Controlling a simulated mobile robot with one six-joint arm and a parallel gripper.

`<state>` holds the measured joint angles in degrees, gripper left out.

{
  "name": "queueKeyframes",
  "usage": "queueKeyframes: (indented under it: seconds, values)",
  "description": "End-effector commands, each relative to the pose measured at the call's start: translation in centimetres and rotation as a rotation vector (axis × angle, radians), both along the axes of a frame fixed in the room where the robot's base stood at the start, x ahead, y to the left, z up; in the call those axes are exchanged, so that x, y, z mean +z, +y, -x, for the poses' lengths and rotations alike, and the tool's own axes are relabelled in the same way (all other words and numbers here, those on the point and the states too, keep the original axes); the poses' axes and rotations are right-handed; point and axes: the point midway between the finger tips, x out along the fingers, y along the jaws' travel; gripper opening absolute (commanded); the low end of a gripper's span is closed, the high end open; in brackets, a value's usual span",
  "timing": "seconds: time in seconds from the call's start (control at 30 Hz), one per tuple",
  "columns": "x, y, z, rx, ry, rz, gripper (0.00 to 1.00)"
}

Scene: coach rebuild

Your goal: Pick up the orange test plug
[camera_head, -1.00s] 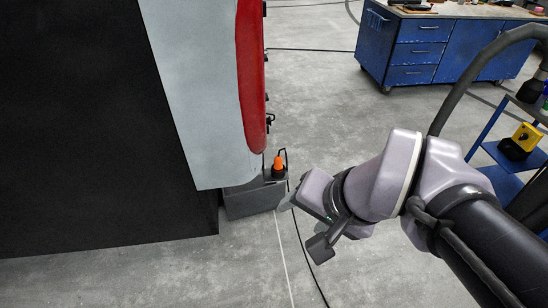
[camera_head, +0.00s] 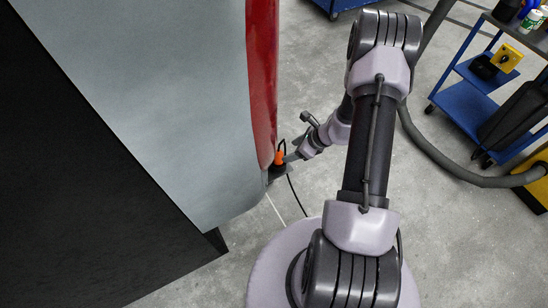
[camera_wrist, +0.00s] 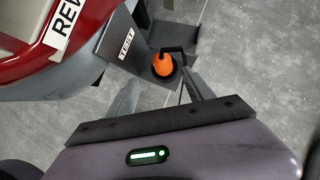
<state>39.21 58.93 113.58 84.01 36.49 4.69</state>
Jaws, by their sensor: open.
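The orange test plug (camera_wrist: 164,66) stands in a dark round seat on a grey bracket in the wrist view, just beyond my fingertips. In the head view the plug (camera_head: 279,157) shows beside the red edge of the coach panel. My gripper (camera_wrist: 158,88) is open and empty, with one finger to the left of the plug and one to the right, both short of it. In the head view my gripper (camera_head: 291,157) is close to the plug's right side. A black handle or loop stands behind the plug.
The grey bracket (camera_wrist: 112,45) carries a TEST label. The red coach panel (camera_head: 262,80) rises right by the plug. A black cable and a white line run along the floor (camera_head: 310,190).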

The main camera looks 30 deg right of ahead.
Motion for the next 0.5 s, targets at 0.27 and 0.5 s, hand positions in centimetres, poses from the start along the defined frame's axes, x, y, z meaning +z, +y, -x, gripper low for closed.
queueKeyframes:
  seconds: [0.27, 0.5]
  values:
    - [-4.4, 1.7, -2.3, 0.004, 0.0, 0.0, 0.61]
    - [-7.7, 2.4, -4.3, 0.006, -0.001, 0.001, 0.61]
